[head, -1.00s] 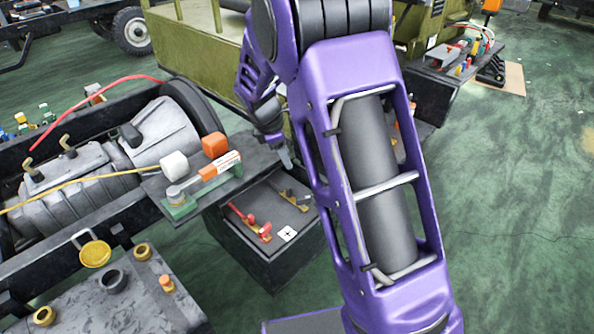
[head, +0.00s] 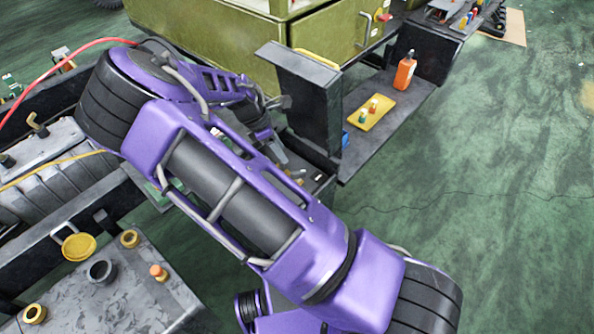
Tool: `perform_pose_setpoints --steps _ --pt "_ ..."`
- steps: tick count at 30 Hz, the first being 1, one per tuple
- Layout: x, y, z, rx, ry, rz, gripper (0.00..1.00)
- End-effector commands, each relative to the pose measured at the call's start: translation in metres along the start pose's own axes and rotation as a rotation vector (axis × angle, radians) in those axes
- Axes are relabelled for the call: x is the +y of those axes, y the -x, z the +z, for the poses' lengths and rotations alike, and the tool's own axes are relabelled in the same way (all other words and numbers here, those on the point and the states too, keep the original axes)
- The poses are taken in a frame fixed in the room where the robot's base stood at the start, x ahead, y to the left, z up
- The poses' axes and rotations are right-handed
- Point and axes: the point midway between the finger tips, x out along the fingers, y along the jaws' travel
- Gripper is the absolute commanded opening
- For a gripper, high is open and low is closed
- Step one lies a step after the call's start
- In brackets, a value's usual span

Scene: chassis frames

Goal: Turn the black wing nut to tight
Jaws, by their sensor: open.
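My gripper (head: 279,150) points down above the dark battery box (head: 318,186), behind my forearm in the head view. Its fingers are small and partly covered, and it looks open with nothing held. Only the back right part of the box top shows. Small brass-coloured parts show there, close under the fingers. I cannot make out the black wing nut, and whether the fingers are around it or touching it cannot be told. My purple arm hides the rest of the box top.
An upright dark panel (head: 308,100) stands just behind my gripper. Right of it, a shelf holds a yellow tray (head: 384,120) and an orange bottle (head: 404,72). An olive cabinet (head: 325,42) stands behind. The green floor at right is clear.

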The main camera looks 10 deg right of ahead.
Motion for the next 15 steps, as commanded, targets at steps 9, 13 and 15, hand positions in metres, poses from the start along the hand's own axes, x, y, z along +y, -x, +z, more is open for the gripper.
perform_pose_setpoints --steps 9,13,15 --pt "-0.001 -0.073 0.001 -0.004 -0.001 -0.003 0.5" --pt "-0.001 -0.097 0.001 -0.003 -0.001 -0.003 0.5" --pt "0.0 -0.107 0.001 -0.003 0.0 -0.002 0.5"
